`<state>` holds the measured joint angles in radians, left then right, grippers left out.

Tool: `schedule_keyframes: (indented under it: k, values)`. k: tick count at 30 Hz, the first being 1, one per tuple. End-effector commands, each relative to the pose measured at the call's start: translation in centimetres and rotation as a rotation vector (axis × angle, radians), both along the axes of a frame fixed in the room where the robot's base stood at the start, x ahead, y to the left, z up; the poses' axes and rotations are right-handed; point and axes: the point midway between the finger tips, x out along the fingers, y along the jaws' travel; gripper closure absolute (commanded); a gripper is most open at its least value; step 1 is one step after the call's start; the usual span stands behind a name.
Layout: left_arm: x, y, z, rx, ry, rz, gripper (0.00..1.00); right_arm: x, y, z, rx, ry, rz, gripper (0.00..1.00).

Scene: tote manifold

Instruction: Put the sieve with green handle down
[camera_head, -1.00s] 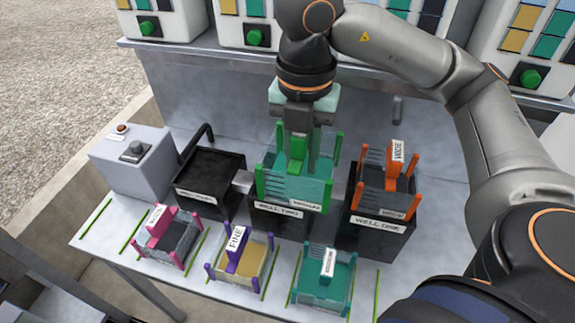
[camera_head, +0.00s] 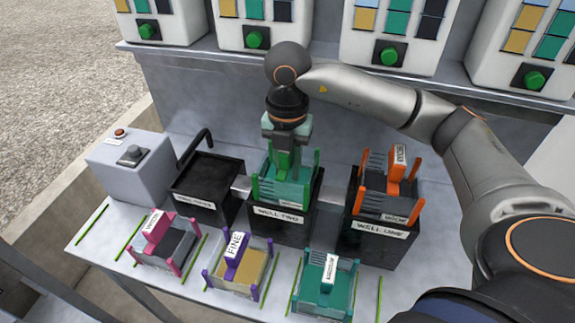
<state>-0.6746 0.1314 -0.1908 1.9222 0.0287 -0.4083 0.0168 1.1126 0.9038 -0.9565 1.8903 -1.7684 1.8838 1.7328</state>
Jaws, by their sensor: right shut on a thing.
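The sieve with green handle (camera_head: 280,190) has a teal body and green corner posts. It sits at the top of the black box labelled WELL TWO (camera_head: 279,228), lower edge at or inside its rim; I cannot tell whether it rests fully. My right gripper (camera_head: 284,165) is above it, pointing down, shut on its green handle, which the fingers partly hide. My left gripper is not in view.
The WELL ONE box (camera_head: 379,245) to the right holds an orange-posted sieve (camera_head: 391,188). An open black box (camera_head: 207,190) stands left, beside a grey control box (camera_head: 130,165). Pink (camera_head: 166,243), purple (camera_head: 238,265) and teal (camera_head: 324,287) sieves line the front.

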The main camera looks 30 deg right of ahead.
Motion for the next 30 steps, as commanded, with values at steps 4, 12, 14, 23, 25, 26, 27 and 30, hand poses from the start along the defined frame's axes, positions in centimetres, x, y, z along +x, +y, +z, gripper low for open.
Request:
schedule_keyframes:
  k: [4, 12, 14, 23, 25, 26, 27, 30]
  values:
    - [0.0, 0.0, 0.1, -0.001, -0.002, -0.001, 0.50, 0.0, 0.0, 0.1, 0.001, -0.002, 0.000, 1.00]
    - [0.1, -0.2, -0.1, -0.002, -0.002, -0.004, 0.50, 0.0, 0.0, -0.2, 0.001, -0.001, 0.000, 0.60]
    - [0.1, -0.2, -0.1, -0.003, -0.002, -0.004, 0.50, 0.0, 0.0, -0.2, 0.001, -0.001, 0.000, 0.54]
    - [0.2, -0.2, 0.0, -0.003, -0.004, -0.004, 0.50, 0.0, 0.0, -0.2, 0.001, -0.001, 0.000, 0.43]
    - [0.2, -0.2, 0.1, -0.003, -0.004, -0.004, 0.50, 0.0, 0.0, 0.0, 0.001, -0.001, 0.000, 0.43]
    - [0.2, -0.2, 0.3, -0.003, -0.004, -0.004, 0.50, 0.0, 0.0, 0.1, 0.000, -0.001, 0.000, 0.43]
    - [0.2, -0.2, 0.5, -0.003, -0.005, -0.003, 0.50, 0.0, 0.0, 0.4, 0.000, -0.001, 0.000, 0.43]
    - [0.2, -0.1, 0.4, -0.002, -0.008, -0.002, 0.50, 0.1, 0.1, 1.7, 0.002, -0.005, 0.001, 0.43]
